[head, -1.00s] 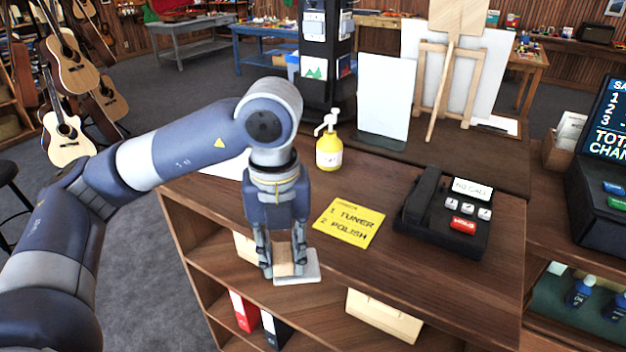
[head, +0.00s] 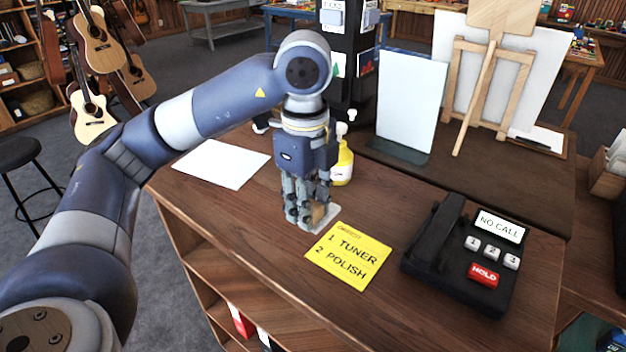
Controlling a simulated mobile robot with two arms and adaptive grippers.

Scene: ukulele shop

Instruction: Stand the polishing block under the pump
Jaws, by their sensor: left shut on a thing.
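The polishing block (head: 319,213) has a tan grip and a pale flat base. My left gripper (head: 307,208) points down and is shut on it. The block is low over the wooden counter, left of the yellow note; I cannot tell whether its base touches the wood. The pump is a yellow bottle (head: 343,166) with a white top, just behind and to the right of my gripper. My right gripper is out of view.
The yellow note (head: 348,254) reads "1 TUNER 2 POLISH". A black phone (head: 465,252) stands to its right. White paper (head: 221,163) lies on the counter's left part. A white board (head: 408,100) and a wooden easel (head: 487,85) stand behind. The counter's left front is clear.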

